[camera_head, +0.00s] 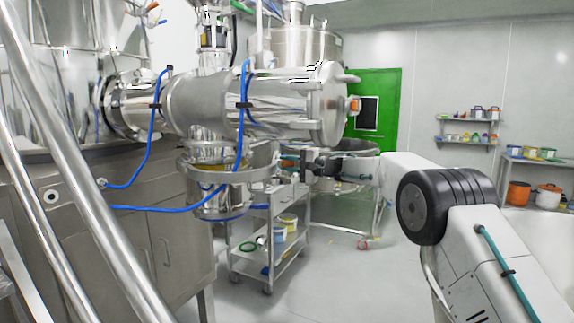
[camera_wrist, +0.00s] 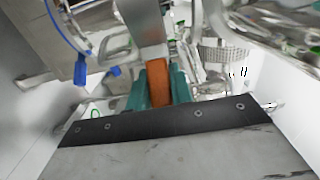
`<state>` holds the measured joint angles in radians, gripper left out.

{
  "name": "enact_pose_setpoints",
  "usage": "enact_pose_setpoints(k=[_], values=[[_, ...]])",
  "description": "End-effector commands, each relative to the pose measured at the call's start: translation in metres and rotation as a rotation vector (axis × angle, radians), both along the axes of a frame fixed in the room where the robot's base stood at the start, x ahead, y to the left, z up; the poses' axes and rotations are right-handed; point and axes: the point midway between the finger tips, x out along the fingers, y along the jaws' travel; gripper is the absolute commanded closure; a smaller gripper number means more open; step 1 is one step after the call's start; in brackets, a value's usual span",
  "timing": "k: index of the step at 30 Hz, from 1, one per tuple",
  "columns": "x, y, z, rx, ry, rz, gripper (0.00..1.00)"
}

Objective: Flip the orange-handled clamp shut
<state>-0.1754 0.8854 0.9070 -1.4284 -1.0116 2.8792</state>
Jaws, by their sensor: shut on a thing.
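The clamp's orange handle (camera_wrist: 158,84) sits between the two teal fingers of my gripper (camera_wrist: 160,92) in the wrist view. The fingers are shut on it from both sides. A flat metal lever (camera_wrist: 143,22) runs from the handle toward the top of that view. In the head view my gripper (camera_head: 294,166) is small, beside the steel ring (camera_head: 222,176) below the horizontal cylinder. Whether the clamp is open or closed cannot be told, as its far parts are hidden or out of frame.
A large steel cylinder (camera_head: 255,104) lies above my gripper, with blue hoses (camera_head: 152,130) hanging nearby. A steel cart (camera_head: 268,240) with tubs stands below. Steel rails cross the left side. Open floor (camera_head: 345,275) lies in the middle.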

Motion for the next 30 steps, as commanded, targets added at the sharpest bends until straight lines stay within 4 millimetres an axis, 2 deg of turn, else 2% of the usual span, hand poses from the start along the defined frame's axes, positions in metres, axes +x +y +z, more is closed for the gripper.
enact_pose_setpoints(k=[5, 6, 8, 15, 19, 30], values=[[0.002, -0.003, -0.001, -0.002, 0.001, -0.007, 1.00], [0.002, -0.003, -0.001, -0.002, 0.001, -0.007, 0.73], [0.002, -0.001, -0.001, -0.002, 0.001, -0.006, 0.56], [0.000, 0.003, -0.001, -0.001, 0.000, -0.002, 0.56], [-0.002, -0.004, 0.000, -0.001, 0.000, -0.003, 0.56], [-0.024, -0.061, -0.001, -0.001, 0.002, -0.007, 0.56]])
